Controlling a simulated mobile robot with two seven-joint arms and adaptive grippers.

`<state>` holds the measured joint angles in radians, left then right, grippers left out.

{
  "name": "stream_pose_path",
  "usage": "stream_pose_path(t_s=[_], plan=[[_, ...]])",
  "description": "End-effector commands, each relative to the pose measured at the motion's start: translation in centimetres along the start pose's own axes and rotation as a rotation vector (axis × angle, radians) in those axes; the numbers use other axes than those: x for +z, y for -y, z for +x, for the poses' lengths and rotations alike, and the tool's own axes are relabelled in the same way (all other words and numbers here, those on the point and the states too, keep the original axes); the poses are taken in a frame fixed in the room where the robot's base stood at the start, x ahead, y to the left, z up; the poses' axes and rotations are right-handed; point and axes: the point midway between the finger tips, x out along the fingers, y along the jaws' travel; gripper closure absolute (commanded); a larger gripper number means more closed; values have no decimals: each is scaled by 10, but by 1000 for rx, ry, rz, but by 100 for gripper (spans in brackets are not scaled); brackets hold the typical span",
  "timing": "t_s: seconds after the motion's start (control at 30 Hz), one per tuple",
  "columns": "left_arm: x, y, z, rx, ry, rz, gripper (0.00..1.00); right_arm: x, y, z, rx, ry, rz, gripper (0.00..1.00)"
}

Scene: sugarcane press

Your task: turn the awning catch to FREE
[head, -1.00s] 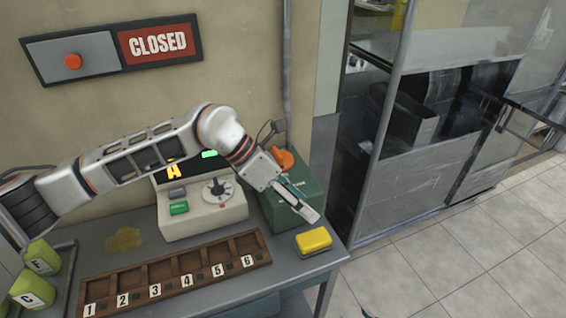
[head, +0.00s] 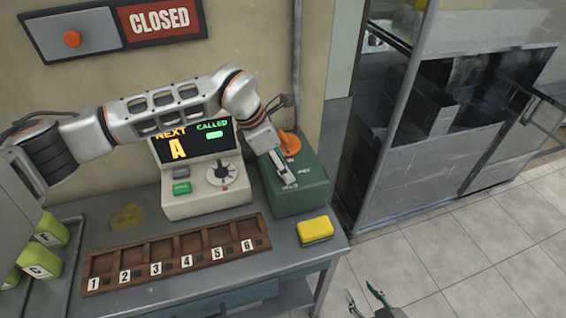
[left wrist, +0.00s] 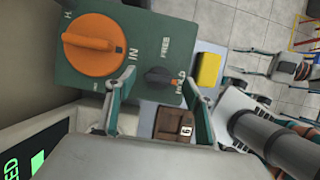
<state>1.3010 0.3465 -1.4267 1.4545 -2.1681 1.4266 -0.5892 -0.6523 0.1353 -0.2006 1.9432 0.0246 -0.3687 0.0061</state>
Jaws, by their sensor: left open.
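The green box (head: 300,190) stands at the table's right end, with an orange knob (head: 290,145) on top. In the left wrist view, the small dark awning catch (left wrist: 161,77) sits beside the orange knob (left wrist: 92,45), between the FREE and HOLD labels. Its narrow end seems to point toward HOLD. My left gripper (head: 287,174) is over the box's top. In the left wrist view its open fingers (left wrist: 160,79) lie either side of the catch; I cannot tell whether they touch it. My right gripper (head: 362,292) is open and empty, low beyond the table's front right corner.
A yellow block (head: 315,230) lies in front of the green box. The grey machine with a screen (head: 207,180) stands left of it. A numbered wooden tray (head: 172,256) lies along the front. Glass panels (head: 430,150) stand at right; the tiled floor is open.

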Motion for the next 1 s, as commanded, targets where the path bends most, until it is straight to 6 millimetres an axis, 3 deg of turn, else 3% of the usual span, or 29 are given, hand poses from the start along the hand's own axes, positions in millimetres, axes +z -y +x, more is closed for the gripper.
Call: stream_pose_path(t_s=[0.37, 0.5, 0.53, 1.0], plan=[[1, 0, 7, 0, 2, 1, 47, 0, -4, 0, 8, 1, 1, 60], [0, 0, 7, 0, 2, 1, 84, -1, -3, 0, 5, 0, 1, 60], [0, 0, 7, 0, 2, 1, 86, -1, -2, 0, 5, 0, 2, 60], [0, 1, 8, 33, 2, -74, 86, 0, 6, 5, -7, -13, 5, 60]])
